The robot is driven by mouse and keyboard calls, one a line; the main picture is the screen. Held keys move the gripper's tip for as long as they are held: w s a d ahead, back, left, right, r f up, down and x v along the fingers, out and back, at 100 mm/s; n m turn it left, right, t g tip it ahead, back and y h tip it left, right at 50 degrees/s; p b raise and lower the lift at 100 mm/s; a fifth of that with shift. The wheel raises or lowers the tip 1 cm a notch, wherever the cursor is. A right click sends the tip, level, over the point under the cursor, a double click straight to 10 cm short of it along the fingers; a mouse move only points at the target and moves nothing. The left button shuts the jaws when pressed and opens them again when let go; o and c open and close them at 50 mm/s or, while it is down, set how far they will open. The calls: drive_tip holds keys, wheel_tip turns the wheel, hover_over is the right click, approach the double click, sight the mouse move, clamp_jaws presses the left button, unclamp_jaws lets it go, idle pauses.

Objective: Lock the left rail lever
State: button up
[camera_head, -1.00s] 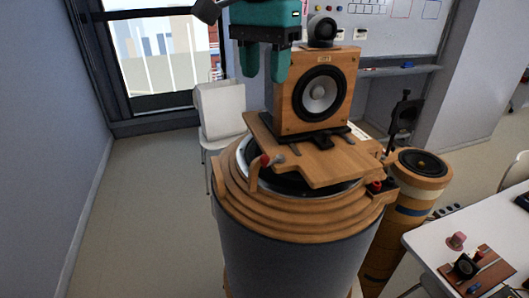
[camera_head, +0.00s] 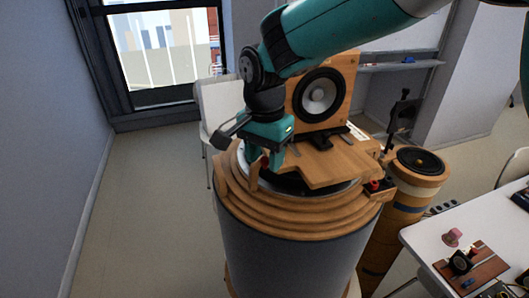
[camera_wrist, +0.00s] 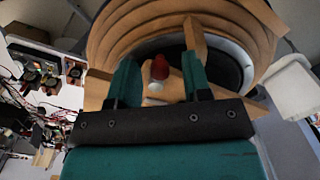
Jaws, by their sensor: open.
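The left rail lever, with its red knob (camera_head: 264,162), sits at the left front of the wooden sled board (camera_head: 325,166) on top of the round drum. My gripper (camera_head: 261,160) is low over this lever, pointing down. In the wrist view, the red knob (camera_wrist: 160,68) lies between the two teal fingers of my gripper (camera_wrist: 158,66), with gaps at both sides. My gripper is open and holds nothing. The lever's arm is partly hidden by the fingers. A second red-knobbed lever (camera_head: 374,185) is at the right of the drum rim.
A wooden speaker (camera_head: 318,95) stands on the sled board, close behind my arm. The drum's stepped wooden rim (camera_head: 300,225) surrounds the lever. A smaller column (camera_head: 418,166) stands at the right, beside a white table (camera_head: 425,240) with parts.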

drive_tip(key=shift+f, duration=0.15)
drive_tip(key=shift+c, duration=0.4)
clamp_jaws()
